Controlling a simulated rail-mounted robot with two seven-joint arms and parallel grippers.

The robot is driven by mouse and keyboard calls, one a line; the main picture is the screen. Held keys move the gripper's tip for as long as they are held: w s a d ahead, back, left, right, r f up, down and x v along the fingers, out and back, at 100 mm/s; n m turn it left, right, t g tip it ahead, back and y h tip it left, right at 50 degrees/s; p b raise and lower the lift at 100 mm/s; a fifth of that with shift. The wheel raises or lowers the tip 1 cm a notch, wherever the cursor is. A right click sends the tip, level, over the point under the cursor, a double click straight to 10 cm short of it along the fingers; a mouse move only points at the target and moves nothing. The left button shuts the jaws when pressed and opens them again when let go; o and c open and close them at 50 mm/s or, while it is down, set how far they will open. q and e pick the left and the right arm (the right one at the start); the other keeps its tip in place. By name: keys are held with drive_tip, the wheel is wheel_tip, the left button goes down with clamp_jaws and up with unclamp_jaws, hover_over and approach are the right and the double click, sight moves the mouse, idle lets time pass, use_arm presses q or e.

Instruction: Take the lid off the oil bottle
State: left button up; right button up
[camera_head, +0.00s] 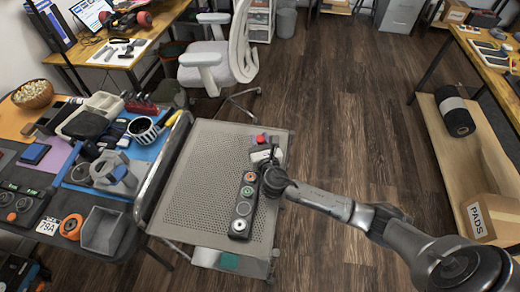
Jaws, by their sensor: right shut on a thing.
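A small pale item with a red top (261,138) is at the far right of the perforated cart top (205,175). It may be the oil bottle with its lid, but it is too small and too covered to be sure. My right gripper (263,156) is right at this item and shut on it. The gripper hides much of the item, so I cannot tell which part it holds or whether lid and bottle are apart. My left gripper is not in view.
A dark strip (241,207) with several round parts lies on the cart beside my right gripper. A cluttered workbench stands left, with a grey bin (101,230) and a mug (143,130). An office chair (216,66) stands behind. The cart's left half is clear.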

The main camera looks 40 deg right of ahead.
clamp_jaws()
drive_tip(key=shift+r, duration=0.1)
drive_tip(key=shift+r+p, duration=0.35)
drive_tip(key=shift+r, duration=0.25)
drive_tip(key=r, duration=0.1)
drive_tip(key=r+p, duration=0.1)
drive_tip(key=r, duration=0.1)
drive_tip(key=shift+s+d+r, duration=0.2)
drive_tip(key=shift+s, duration=0.1)
drive_tip(key=s+d+r+p, duration=0.3)
drive_tip(key=s+d+r, duration=0.2)
drive_tip(key=s, duration=0.4)
drive_tip(key=shift+s+d+r, duration=0.2)
drive_tip(key=shift+d+r, duration=0.2)
drive_tip(key=shift+r, duration=0.2)
drive_tip(key=shift+o, duration=0.6)
unclamp_jaws()
clamp_jaws()
